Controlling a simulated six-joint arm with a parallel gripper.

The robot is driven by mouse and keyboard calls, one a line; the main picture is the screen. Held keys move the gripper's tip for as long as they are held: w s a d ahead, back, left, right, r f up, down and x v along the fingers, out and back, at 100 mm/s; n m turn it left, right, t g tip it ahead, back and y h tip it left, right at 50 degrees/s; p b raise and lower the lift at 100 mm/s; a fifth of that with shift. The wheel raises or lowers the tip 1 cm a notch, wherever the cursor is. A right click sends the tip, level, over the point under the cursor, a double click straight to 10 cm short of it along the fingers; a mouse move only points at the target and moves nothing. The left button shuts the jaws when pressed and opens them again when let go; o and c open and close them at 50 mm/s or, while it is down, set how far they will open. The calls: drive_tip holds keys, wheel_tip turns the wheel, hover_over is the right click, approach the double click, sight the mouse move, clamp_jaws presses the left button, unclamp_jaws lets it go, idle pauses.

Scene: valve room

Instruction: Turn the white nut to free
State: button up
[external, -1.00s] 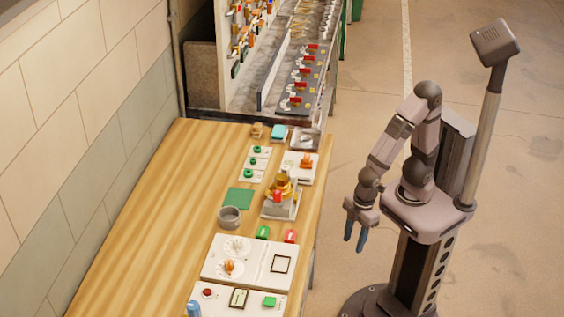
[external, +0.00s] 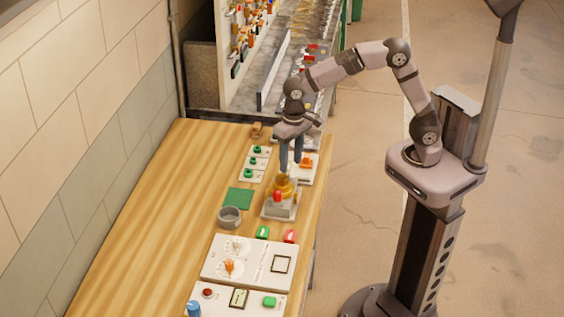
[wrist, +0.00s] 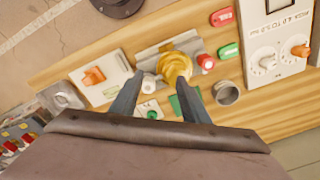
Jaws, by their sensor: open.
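A brass valve (external: 284,187) stands on a grey mount (external: 281,211) near the bench's right edge; the brass body also shows in the wrist view (wrist: 175,67). A red cap (wrist: 206,62) is on one side of it. A small white round part (wrist: 148,82), which looks like the white nut, is on the other side, close to my left finger. I cannot make out the white nut in the external view. My gripper (external: 291,167) points down above the valve, open and empty; its fingertips (wrist: 161,78) appear on either side of the valve in the wrist view.
A white plate with an orange knob (wrist: 93,76) is beside the valve. A grey cup (external: 230,217), green block (external: 263,232), red block (external: 290,236) and white dial panel (external: 247,262) are nearby. The bench's left side (external: 150,220) is clear.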

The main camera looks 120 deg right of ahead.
drive_tip(key=d+m, duration=0.1)
drive_tip(key=d+r+m, duration=0.1)
drive_tip(key=d, duration=0.1)
drive_tip(key=s+d+r, duration=0.1)
drive_tip(key=shift+d+m, duration=0.15)
drive_tip(key=shift+m, duration=0.25)
drive_tip(key=shift+w+f+p, duration=0.1)
drive_tip(key=shift+f+p, duration=0.9)
drive_tip(key=shift+f, duration=2.75)
drive_tip(key=c, duration=1.1)
drive_tip(key=shift+o, duration=0.2)
